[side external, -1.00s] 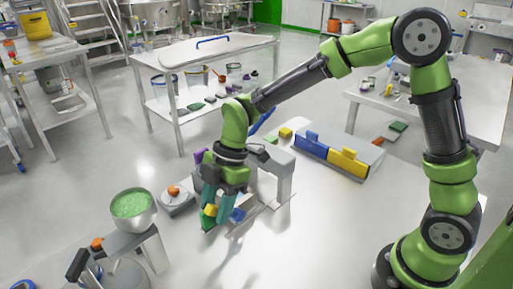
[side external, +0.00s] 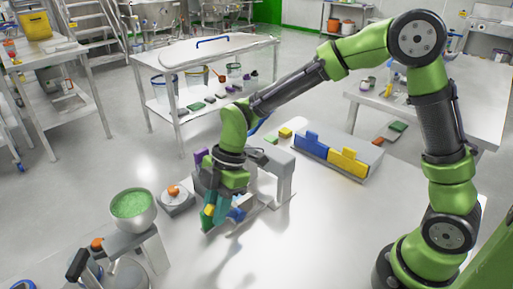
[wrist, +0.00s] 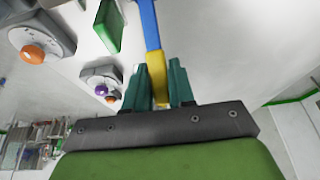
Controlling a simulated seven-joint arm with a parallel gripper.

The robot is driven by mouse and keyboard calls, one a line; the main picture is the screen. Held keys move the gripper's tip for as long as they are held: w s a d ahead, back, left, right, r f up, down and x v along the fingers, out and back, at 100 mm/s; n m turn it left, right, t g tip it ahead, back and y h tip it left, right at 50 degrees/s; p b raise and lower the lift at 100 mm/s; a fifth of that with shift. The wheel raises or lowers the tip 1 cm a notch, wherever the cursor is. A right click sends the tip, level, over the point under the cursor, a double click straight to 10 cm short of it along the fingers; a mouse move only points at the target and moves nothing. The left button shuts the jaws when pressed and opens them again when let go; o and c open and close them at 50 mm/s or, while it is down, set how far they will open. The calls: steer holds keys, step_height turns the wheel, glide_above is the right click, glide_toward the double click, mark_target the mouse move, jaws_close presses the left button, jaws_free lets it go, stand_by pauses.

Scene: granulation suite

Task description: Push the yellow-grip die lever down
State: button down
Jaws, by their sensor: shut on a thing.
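The die lever shows in the wrist view as a blue bar (wrist: 147,22) ending in a yellow grip (wrist: 154,64). My gripper (wrist: 161,72) has its two teal fingers on either side of the yellow grip, shut on it. In the side external view the yellow grip (side external: 209,210) shows between the teal fingers of my gripper (side external: 214,214), low over the white table. A blue part (side external: 237,214) shows just right of the fingers. The grey press frame (side external: 280,172) stands behind and right of my gripper. The lever's pivot is hidden.
A grey box with an orange knob (side external: 173,191) is left of my gripper. A bowl of green granules (side external: 132,204) stands at the front left. A rack with blue and yellow pieces (side external: 323,152) lies behind right. The table's front middle is clear.

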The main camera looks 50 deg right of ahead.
steer(key=shift+a, duration=0.1)
steer(key=shift+a+f+h, duration=0.5)
steer(key=shift+a+h, duration=0.05)
steer(key=shift+h, duration=0.35)
steer(key=shift+a+f+h, duration=0.55)
steer(key=shift+f+h, duration=0.3)
steer(key=shift+h, duration=0.35)
steer(key=f+h, duration=0.2)
steer(key=h, duration=0.1)
steer(key=shift+a+f, duration=0.15)
steer(key=shift+a, duration=0.2)
steer(key=shift+f+h, duration=0.7)
steer(key=shift+h, duration=0.2)
steer(key=c, duration=1)
jaws_free()
steer(key=shift+c, duration=0.2)
